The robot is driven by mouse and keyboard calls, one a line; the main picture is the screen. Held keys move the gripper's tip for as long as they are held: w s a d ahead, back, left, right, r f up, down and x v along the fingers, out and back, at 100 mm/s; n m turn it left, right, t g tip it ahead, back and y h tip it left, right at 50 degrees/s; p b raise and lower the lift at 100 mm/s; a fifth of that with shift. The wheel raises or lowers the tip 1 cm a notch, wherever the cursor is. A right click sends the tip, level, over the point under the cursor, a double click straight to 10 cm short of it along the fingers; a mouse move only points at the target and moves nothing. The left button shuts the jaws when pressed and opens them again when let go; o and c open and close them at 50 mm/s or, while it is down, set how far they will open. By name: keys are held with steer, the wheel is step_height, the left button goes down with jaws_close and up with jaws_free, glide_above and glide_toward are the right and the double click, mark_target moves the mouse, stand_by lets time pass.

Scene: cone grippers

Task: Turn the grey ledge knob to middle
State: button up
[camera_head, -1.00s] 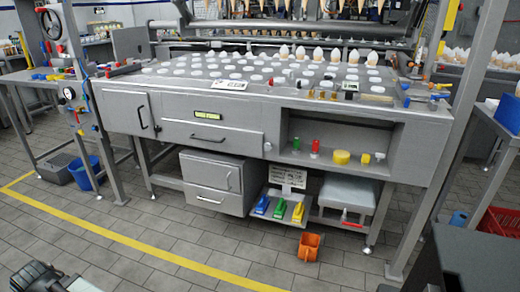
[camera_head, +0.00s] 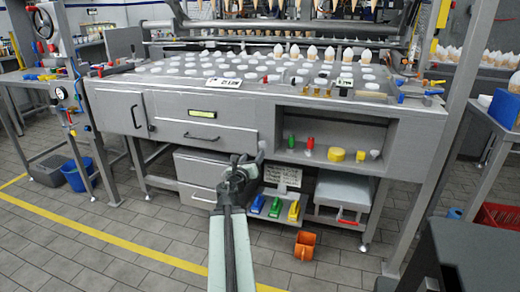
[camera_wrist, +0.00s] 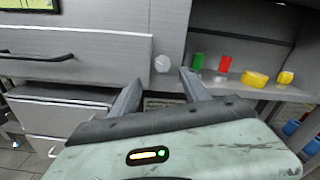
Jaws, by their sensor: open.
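A small pale grey knob (camera_wrist: 161,64) sits on the machine's grey front panel, between the wide drawer and the open niche. In the wrist view it appears just beyond and between my fingertips, with a gap still visible. My gripper (camera_wrist: 160,77) is open and empty, its two fingers pointing at the panel. In the head view my gripper (camera_head: 250,160) is in front of the panel, just below and left of the knob (camera_head: 262,144). The knob's pointing direction is too small to tell.
The niche to the right holds a green piece (camera_head: 291,141), a red piece (camera_head: 310,143) and a yellow cylinder (camera_head: 336,154). A low shelf below carries coloured handles (camera_head: 275,207). An orange cup (camera_head: 305,244) is on the floor.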

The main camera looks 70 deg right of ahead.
mark_target(262, 145)
steer(key=d, duration=0.8)
steer(key=shift+r, duration=0.1)
jaws_close()
